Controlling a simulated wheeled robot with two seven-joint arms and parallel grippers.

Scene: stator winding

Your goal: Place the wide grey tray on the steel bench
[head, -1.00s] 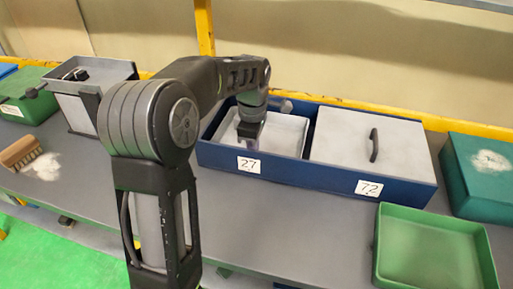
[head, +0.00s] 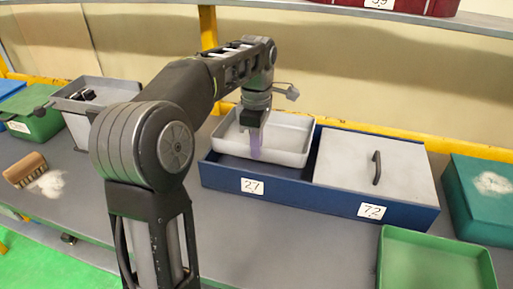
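The wide grey tray (head: 289,146) hangs slightly tilted above the left compartment of the blue two-part box, the one labelled 27. My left gripper (head: 256,147) reaches down from above at the tray's near side. Its purple-tinted fingers are at the tray's near wall and appear shut on it; the exact contact is small and partly hidden by the gripper. The steel bench (head: 265,238) is the long grey top under the box. My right gripper is not in view.
The blue box (head: 303,191) has a grey lid (head: 348,160) with a black handle on its right compartment, labelled 72. A green tray (head: 433,268) and a teal box (head: 481,200) stand at right. A brush (head: 25,169) lies at left. Bench in front of the box is clear.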

